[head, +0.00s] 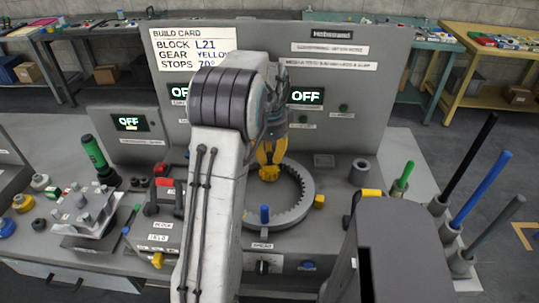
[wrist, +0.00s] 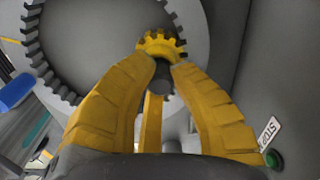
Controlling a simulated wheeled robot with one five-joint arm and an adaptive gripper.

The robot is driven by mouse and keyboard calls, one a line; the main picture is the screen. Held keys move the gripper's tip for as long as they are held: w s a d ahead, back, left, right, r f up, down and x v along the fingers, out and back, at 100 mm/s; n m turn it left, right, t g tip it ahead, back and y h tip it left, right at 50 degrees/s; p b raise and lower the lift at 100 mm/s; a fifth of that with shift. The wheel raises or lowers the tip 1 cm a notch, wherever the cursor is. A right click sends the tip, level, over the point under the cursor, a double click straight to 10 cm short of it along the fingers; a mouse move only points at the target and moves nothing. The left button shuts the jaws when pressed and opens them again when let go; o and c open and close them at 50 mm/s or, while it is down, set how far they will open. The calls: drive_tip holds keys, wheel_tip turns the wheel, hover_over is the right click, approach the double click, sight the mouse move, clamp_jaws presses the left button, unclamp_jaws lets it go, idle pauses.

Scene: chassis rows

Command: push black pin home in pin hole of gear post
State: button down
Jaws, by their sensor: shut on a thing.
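My gripper (wrist: 162,72) has its yellow fingers closed on a short dark pin, the black pin (wrist: 162,80), in the wrist view. A small yellow toothed gear (wrist: 160,42) lies just beyond the fingertips, beside the grey ring's inner teeth.
A blue-topped peg (head: 264,214) stands at the ring's front edge. A grey upright panel (head: 330,75) with OFF displays stands behind. Tall rods (head: 485,190) rise at the right. A green-handled tool (head: 95,155) stands at the left.

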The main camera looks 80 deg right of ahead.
drive_tip(key=shift+f, duration=0.2)
drive_tip(key=c, duration=1.1)
unclamp_jaws()
drive_tip(key=shift+c, duration=0.2)
drive_tip(key=shift+r, duration=0.1)
wheel_tip(320, 180, up, 12)
drive_tip(key=shift+a, duration=0.1)
